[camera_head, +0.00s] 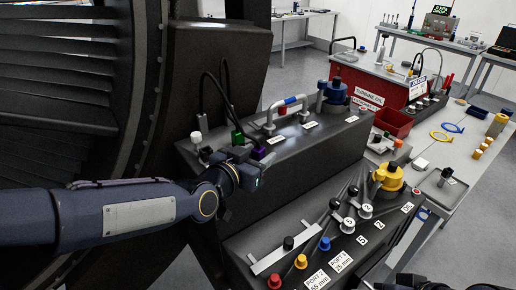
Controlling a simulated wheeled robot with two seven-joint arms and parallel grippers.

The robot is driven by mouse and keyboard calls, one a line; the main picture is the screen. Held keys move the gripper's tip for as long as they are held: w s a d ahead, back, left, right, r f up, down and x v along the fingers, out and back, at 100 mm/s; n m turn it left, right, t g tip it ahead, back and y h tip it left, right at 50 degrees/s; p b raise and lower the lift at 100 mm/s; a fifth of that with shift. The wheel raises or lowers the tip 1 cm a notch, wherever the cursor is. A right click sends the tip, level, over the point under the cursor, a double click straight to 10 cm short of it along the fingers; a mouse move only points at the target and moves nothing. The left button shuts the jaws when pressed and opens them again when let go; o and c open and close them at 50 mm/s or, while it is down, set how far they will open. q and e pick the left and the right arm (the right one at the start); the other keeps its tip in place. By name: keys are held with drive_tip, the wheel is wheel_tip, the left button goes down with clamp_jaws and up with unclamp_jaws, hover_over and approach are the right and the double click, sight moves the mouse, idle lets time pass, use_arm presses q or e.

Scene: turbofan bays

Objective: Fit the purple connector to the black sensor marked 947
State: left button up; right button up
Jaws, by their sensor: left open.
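The purple connector (258,152) sits on the dark upper housing, with a black cable arching above it. My left gripper (254,172) is just in front of and below it, open; I cannot tell whether its fingers touch anything. A green connector (238,137) stands to the left of the purple one, also by a black cable. A small dark fitting (206,152) is near the gripper's left side, but I cannot read 947 on any part, so the black sensor is not identifiable. My gripper and wrist hide part of the housing top.
A pipe handle (287,110) and a blue valve (334,92) stand farther right on the housing. A lower block (300,232) with knobs and a yellow valve (389,177) is in front. A red bin (393,122) is on the side table. The turbofan (60,95) fills the left.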

sight(262, 150)
use_arm(q)
drive_tip(key=shift+p+x, duration=0.4)
drive_tip(key=shift+x, duration=0.85)
drive_tip(key=shift+w+f, duration=0.15)
drive_tip(key=shift+w, duration=0.25)
drive_tip(key=shift+s, duration=0.1)
clamp_jaws()
